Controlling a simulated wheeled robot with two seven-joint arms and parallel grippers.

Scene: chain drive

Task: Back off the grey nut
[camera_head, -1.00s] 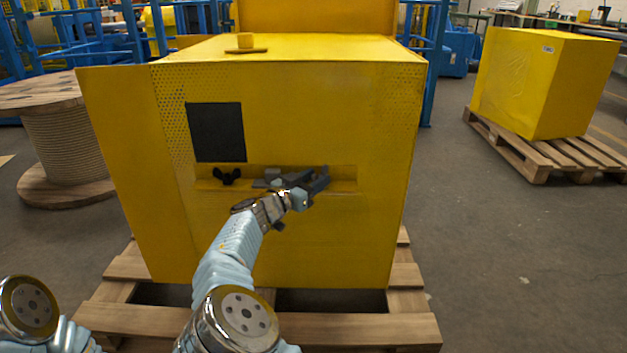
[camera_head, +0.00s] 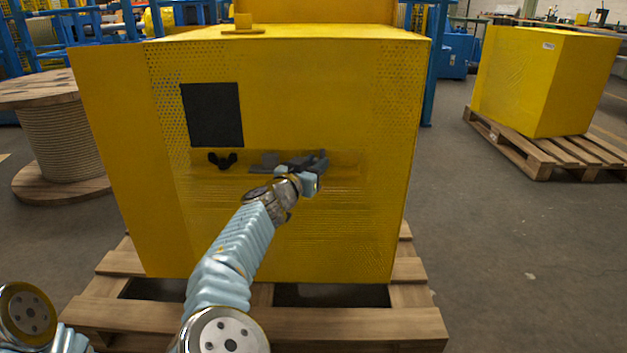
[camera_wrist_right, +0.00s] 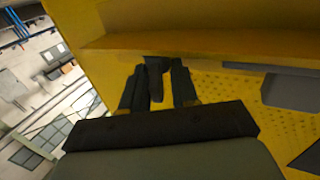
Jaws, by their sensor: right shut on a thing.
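My right gripper (camera_head: 318,161) is at the ledge on the front of the yellow machine (camera_head: 340,100). Its two dark fingers (camera_wrist_right: 157,88) are closed around a dark grey piece (camera_wrist_right: 156,66) below the ledge edge in the right wrist view. This piece appears to be the grey nut; the fingers hide most of it, and its shape cannot be made out. A grey block (camera_head: 268,161) sits on the ledge just left of the gripper. It also appears to show in the right wrist view (camera_wrist_right: 290,92). My left gripper is out of view.
A black wing-shaped knob (camera_head: 222,161) sits left of the grey block, under a black square panel (camera_head: 212,115). The machine stands on a wooden pallet (camera_head: 330,322). A cable spool (camera_head: 62,140) stands at left.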

